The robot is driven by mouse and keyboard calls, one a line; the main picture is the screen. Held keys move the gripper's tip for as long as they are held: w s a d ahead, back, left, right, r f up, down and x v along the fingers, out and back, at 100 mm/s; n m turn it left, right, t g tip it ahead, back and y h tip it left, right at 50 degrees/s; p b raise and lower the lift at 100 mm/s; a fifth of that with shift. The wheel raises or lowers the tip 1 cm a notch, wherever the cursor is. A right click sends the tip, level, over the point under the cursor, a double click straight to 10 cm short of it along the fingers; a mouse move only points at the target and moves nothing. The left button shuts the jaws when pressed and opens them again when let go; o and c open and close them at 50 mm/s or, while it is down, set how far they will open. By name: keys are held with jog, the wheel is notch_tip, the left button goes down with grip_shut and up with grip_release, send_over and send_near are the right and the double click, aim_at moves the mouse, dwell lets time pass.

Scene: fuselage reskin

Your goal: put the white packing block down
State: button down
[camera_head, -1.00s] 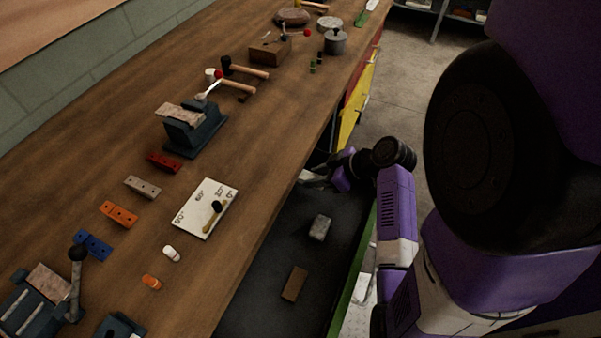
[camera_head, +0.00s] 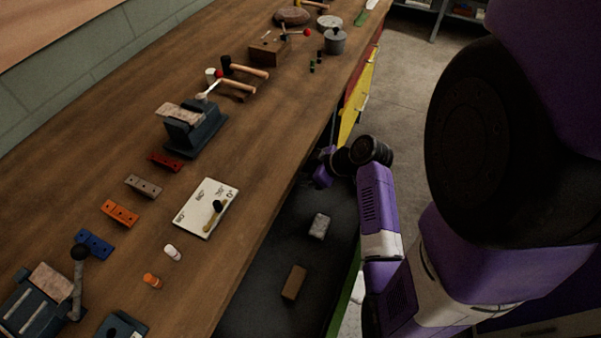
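A pale grey-white block (camera_head: 319,225), the only thing I see that looks like the white packing block, lies in the dark open drawer (camera_head: 262,310) below the bench edge. It stands clear of my arm. The end of my arm, with my gripper (camera_head: 322,176), is at the far end of the drawer, beyond the pale block and close against the bench edge. Only a purple part shows there. The fingers are hidden, so I cannot see whether they hold anything.
A brown block (camera_head: 294,282) lies nearer in the drawer. The wooden bench (camera_head: 255,150) carries a white angle plate (camera_head: 197,217), a vise (camera_head: 193,128), coloured blocks and mallets. A yellow drawer front (camera_head: 358,98) stands out beyond my wrist. The drawer floor between the blocks is clear.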

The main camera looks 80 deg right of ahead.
jog(key=shift+f, duration=0.4)
jog(key=c, duration=1)
grip_release()
jog(key=shift+r, duration=0.15)
